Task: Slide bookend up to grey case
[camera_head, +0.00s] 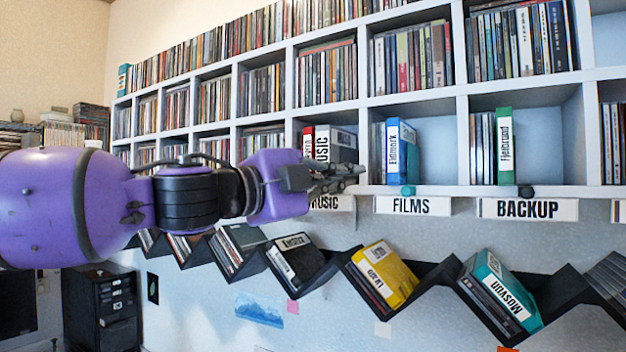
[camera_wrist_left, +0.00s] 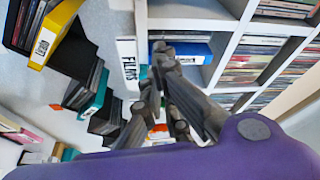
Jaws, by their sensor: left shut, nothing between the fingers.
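A grey case (camera_head: 343,146) with a white spine label stands in the MUSIC compartment, beside a red-spined case (camera_head: 308,140). My left gripper (camera_head: 352,174) is shut and empty, at the shelf's front edge just below the grey case. It hides part of that compartment's floor and front lip. In the left wrist view the shut fingers (camera_wrist_left: 160,62) show near the FILMS label and a blue case. I cannot clearly make out a bookend; one may be hidden behind the gripper. My right gripper is not in view.
A blue case (camera_head: 402,150) stands in FILMS and a green case (camera_head: 505,146) in BACKUP, with empty room right of each. A teal knob (camera_head: 408,190) and a dark knob (camera_head: 526,192) sit at the shelf's front edge. A zigzag rack (camera_head: 437,279) with cases hangs below.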

